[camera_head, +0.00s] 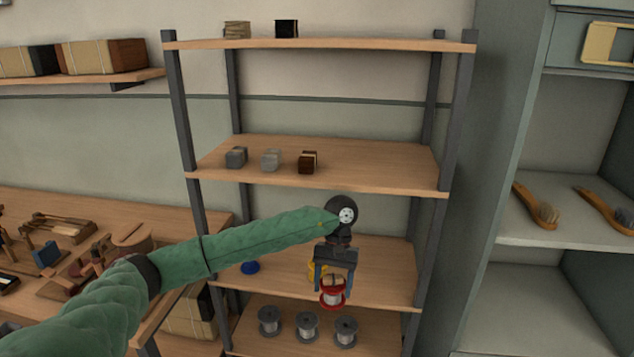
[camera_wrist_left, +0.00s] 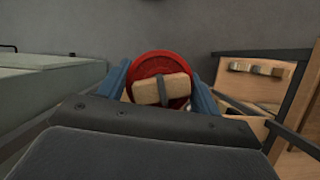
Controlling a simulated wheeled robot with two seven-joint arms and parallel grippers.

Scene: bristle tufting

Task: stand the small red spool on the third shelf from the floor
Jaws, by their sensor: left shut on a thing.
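The small red spool (camera_head: 333,299) hangs upright below my left gripper (camera_head: 334,284), which is shut on it. In the left wrist view the red spool (camera_wrist_left: 158,64) shows as a round flange between the blue fingers (camera_wrist_left: 160,88). My right gripper is out of view.
Several grey spools (camera_head: 307,325) stand on the shelf below. A blue thing (camera_head: 250,267) and a partly hidden yellow spool (camera_head: 317,270) are on the shelf behind my gripper. Three small blocks (camera_head: 271,160) sit on the shelf above, whose right part (camera_head: 390,170) is clear.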

